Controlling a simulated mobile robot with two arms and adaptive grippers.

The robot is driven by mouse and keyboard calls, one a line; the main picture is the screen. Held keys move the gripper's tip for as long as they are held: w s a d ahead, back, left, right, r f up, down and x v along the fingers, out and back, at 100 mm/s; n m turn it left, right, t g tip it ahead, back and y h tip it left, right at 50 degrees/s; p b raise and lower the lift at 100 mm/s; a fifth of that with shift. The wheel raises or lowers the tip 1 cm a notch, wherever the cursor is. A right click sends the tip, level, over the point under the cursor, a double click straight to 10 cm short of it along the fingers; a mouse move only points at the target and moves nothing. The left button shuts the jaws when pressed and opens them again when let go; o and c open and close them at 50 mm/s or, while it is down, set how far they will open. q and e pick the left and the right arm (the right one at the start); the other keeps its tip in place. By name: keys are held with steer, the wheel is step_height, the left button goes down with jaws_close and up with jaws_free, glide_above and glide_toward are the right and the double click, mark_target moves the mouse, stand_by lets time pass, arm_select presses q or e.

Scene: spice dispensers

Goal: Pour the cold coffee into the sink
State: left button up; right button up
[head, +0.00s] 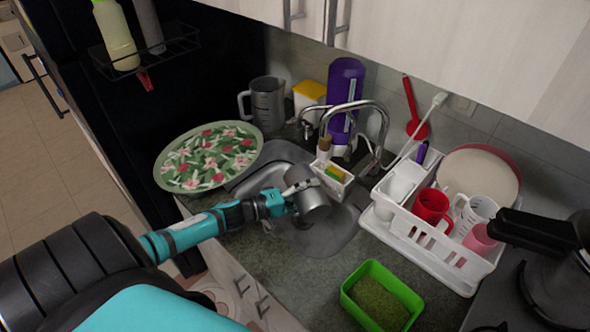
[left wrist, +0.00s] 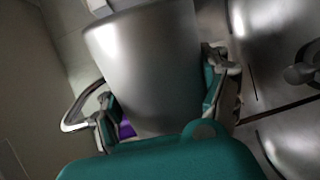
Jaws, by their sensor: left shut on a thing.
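A grey metal cup (head: 314,208) is held over the steel sink (head: 325,240) in the head view. It looks tilted, and its inside and any coffee are hidden. My left gripper (head: 290,200) reaches in from the left and is shut on the cup. In the left wrist view the cup (left wrist: 150,70) fills the space between the fingers of my left gripper (left wrist: 165,95), one on each side. The faucet (head: 375,110) arches behind the cup. My right gripper is not in view.
A floral plate (head: 209,156) lies at the sink's left. A grey pitcher (head: 264,103) and purple container (head: 344,95) stand behind. A white dish rack (head: 415,235) with cups stands at right, a green tray (head: 350,293) in front. A small sponge caddy (head: 338,180) is close behind the cup.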

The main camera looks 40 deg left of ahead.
arm_select(q)
steer(key=shift+w+a+r+n+p, duration=0.1)
steer(key=shift+a+r+n+p, duration=0.1)
steer(key=shift+r+n+p, duration=0.45)
steer(key=shift+f, duration=0.25)
